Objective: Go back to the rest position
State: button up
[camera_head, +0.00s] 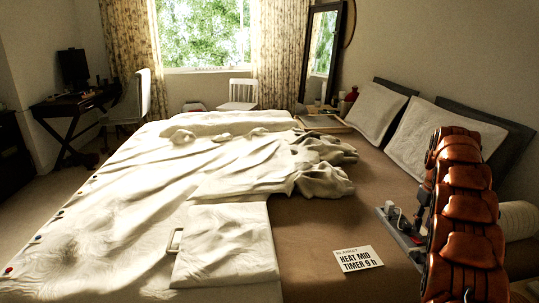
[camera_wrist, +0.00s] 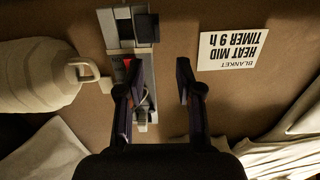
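In the head view my copper-coloured arm rises at the right edge and hides part of the device (camera_head: 388,216). The gripper itself cannot be made out there.
A card reading "BLANKET HEAT MID TIMER 9 h" (camera_head: 358,259) lies on the brown sheet, right of the gripper in the wrist view. A cream jug-like object (camera_wrist: 40,82) is at left. The bed (camera_head: 315,225) carries rumpled white bedding (camera_head: 130,235) and pillows (camera_head: 376,108).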

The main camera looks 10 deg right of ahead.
jog(key=s+a+r, duration=0.2)
jog(key=s+a, duration=0.1)
jog(key=a, duration=0.6)
jog(key=s+a+r+g, duration=0.15)
jog(key=s+a, duration=0.25)
jog(key=a, duration=0.6)
jog(key=s+a+r, duration=0.2)
jog(key=s+a, duration=0.1)
jog(key=a, duration=0.6)
jog(key=s+a+f, duration=0.2)
jog(key=s+a, duration=0.3)
jog(key=s, duration=0.4)
jog(key=s+a+f+n+g, duration=0.1)
jog(key=s+a+f, duration=0.1)
jog(key=s+a, duration=0.5)
jog(key=s+a+f, duration=0.2)
jog(key=s+a, duration=0.2)
jog(key=s, duration=0.6)
jog(key=s+p+v, duration=0.2)
jog(key=p+v, duration=0.7)
jog(key=v, duration=0.1)
jog(key=s+r+p+v, duration=0.1)
jog(key=s+p+v, duration=0.1)
jog(key=p+v, duration=0.8)
jog(key=shift+r+t, duration=0.2)
jog(key=shift+t, duration=0.15)
